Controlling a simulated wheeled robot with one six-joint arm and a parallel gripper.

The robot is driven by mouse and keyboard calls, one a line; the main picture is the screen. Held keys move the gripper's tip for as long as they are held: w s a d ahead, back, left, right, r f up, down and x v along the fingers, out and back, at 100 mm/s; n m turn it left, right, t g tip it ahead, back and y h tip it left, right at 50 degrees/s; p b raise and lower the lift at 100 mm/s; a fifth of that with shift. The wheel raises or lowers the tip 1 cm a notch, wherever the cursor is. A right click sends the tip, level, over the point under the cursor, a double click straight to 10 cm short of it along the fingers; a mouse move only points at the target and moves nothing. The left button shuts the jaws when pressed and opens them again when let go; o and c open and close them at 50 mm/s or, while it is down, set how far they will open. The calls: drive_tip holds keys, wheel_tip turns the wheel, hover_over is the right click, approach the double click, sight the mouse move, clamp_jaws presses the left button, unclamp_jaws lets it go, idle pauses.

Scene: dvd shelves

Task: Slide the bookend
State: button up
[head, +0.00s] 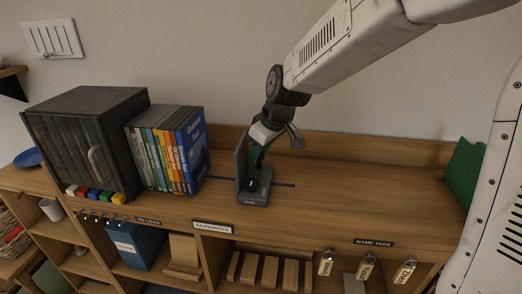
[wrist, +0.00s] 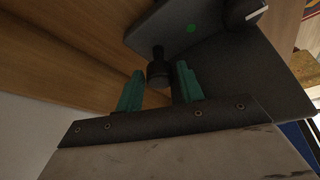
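The dark grey bookend (head: 262,197) stands on the wooden top, right of the row of DVDs, with an upright plate and a flat base bearing a black dial. A dark slot line runs along the top beside it. My gripper (head: 256,157) is at the right side of the upright plate, above the base. In the wrist view, my gripper's (wrist: 158,82) two green fingers are apart, one on each side of a short black knob (wrist: 158,70) on the bookend (wrist: 200,35). A gap shows by the left finger; contact on the right is unclear. A green dot shows on the bookend.
A row of upright DVDs (head: 172,150) stands left of the bookend, with a gap between. A dark cabinet (head: 85,135) is farther left, with coloured blocks before it. The top is clear to the right, up to a green item (head: 465,172). Name tags (head: 366,265) hang below the front edge.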

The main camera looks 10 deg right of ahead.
drive_tip(key=v, duration=0.7)
drive_tip(key=shift+r, duration=0.4)
drive_tip(key=shift+s+d, duration=0.1)
drive_tip(key=shift+d, duration=0.05)
drive_tip(key=s+d+m+g+h, duration=0.1)
drive_tip(key=s+d+m, duration=0.3)
drive_tip(key=s, duration=1)
drive_tip(key=s+d+m+g+h, duration=0.1)
drive_tip(key=s+d+m, duration=0.3)
drive_tip(key=s, duration=1.1)
drive_tip(key=shift+d+f+h, duration=0.3)
drive_tip(key=shift+d, duration=1.35)
drive_tip(key=shift+o, duration=0.2)
drive_tip(key=shift+s, duration=0.1)
